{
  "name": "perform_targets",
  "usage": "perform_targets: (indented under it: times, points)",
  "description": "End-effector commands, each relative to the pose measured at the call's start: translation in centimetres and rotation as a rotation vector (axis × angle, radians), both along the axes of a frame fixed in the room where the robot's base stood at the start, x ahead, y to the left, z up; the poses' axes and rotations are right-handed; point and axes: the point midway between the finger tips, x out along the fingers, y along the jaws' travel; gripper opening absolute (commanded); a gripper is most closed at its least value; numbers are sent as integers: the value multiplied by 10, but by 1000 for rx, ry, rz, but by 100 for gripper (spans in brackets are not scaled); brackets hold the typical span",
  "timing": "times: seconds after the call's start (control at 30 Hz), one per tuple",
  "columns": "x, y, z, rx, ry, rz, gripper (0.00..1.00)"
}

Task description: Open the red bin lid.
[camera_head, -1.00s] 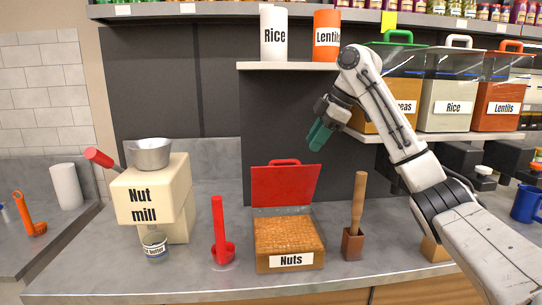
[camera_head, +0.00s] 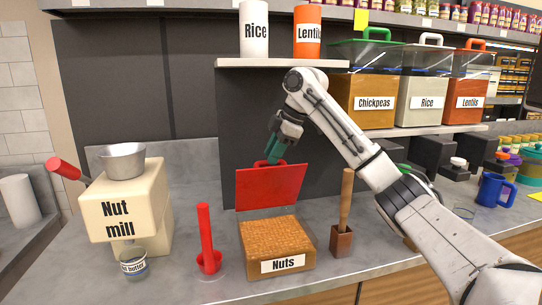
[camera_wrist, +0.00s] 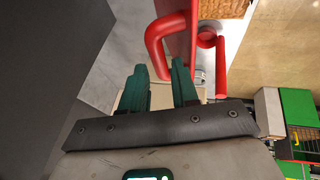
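The red bin lid (camera_head: 270,187) stands raised, roughly upright, at the back edge of the nuts bin (camera_head: 248,252). Its red handle (camera_head: 258,164) is at the top edge, and the handle also shows close up in the wrist view (camera_wrist: 154,50). The bin is full of brown nuts, with its top uncovered. My gripper (camera_head: 275,158) is just above and behind the lid, beside the handle. In the wrist view my gripper (camera_wrist: 160,70) has its green fingers apart with nothing between them. The handle is just beyond the fingertips; whether they touch it is unclear.
A nut mill (camera_head: 125,205) stands left of the bin, with a red scoop (camera_head: 208,250) between them. A wooden tamper (camera_head: 343,225) stands to the right. A shelf (camera_head: 282,64) with rice and lentils canisters hangs above. A dark wall (camera_head: 232,130) is close behind my gripper.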

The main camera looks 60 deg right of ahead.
Motion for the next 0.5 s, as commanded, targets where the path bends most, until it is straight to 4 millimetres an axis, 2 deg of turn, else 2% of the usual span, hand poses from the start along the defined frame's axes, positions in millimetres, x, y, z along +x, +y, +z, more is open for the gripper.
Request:
perform_targets:
  times: [0.2, 0.5]
  points:
    - [7, 0, -13, 0, 0, -1, 29]
    - [7, 1, -15, 0, 0, -1, 27]
